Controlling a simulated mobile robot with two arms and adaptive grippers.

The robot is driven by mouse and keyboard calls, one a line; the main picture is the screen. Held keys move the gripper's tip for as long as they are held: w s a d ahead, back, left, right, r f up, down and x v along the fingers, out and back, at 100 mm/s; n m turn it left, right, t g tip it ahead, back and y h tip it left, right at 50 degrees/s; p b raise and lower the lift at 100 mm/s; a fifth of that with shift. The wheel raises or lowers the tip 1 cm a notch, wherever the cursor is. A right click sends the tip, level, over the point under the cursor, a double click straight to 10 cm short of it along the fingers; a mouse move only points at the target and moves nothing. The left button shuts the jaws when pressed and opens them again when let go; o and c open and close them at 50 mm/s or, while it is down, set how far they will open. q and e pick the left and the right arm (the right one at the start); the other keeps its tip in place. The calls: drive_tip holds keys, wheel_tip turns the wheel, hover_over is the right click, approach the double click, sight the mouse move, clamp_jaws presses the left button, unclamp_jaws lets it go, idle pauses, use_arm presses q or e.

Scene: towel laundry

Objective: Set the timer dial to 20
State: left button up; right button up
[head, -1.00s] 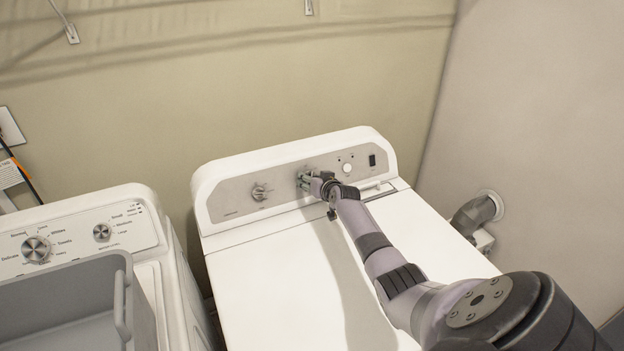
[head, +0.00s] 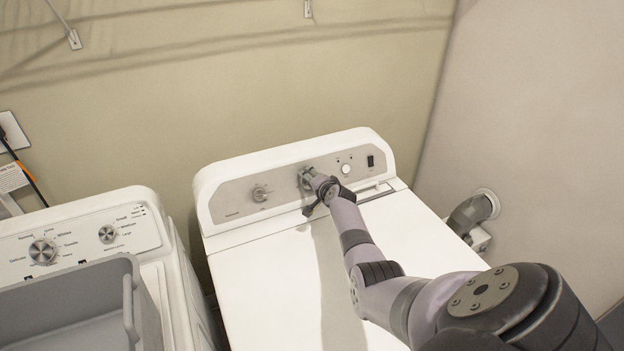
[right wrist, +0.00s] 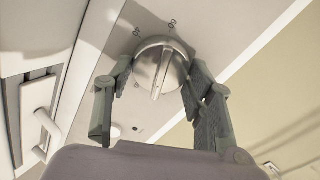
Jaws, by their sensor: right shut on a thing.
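The timer dial (right wrist: 161,68) is a round silver knob with a raised ridge, on the dryer's grey control panel. In the right wrist view it sits between the two fingers of my right gripper (right wrist: 157,80), which is shut on it. In the head view my right gripper (head: 305,178) is at the middle of the panel and hides most of the dial. My left gripper is not in view.
The white dryer (head: 265,270) has another knob (head: 260,193) left of my gripper, and a round button (head: 346,169) and dark switch (head: 370,161) to the right. A washer (head: 150,225) with a grey basket (head: 70,280) on it stands at the left.

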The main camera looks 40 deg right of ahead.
drive_tip(key=m+p, duration=0.1)
drive_tip(key=m, duration=0.2)
drive_tip(key=shift+m, duration=0.3)
drive_tip(key=shift+f+m+p, duration=0.1)
drive_tip(key=shift+m+p, duration=0.2)
drive_tip(key=shift+m, duration=0.8)
drive_tip(key=o, duration=1.2)
drive_tip(key=shift+c, duration=0.2)
drive_tip(key=shift+s, duration=0.1)
drive_tip(key=v, duration=1.2)
